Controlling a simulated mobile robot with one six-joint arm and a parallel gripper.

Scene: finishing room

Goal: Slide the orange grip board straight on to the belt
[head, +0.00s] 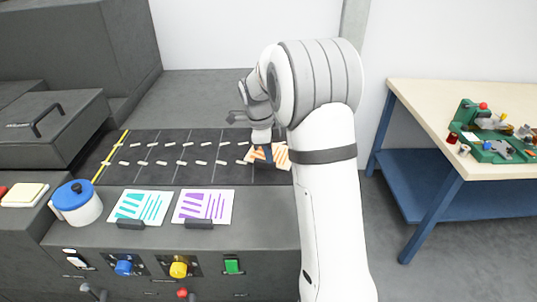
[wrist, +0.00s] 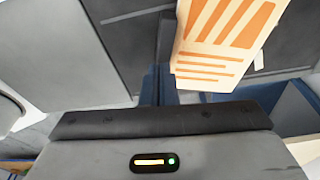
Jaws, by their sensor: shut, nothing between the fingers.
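The orange grip board (head: 282,158), cream with orange stripes, lies at the right end of the dark belt (head: 225,174), turned at an angle. My arm and gripper hide part of it, so I cannot tell how far it rests on the belt. In the wrist view the striped board (wrist: 222,38) shows at upper right, beside the blue fingers. My gripper (head: 264,155) points down at the board with its dark blue fingers together. The fingers (wrist: 157,88) hold nothing. Whether they touch the board is not clear.
A teal-striped board (head: 140,206) and a purple-striped board (head: 203,205) lie on the front ledge. A white pot with a blue lid (head: 77,203) stands at left. A yellow line (head: 110,157) crosses the belt's left end. A workbench (head: 440,120) stands at right.

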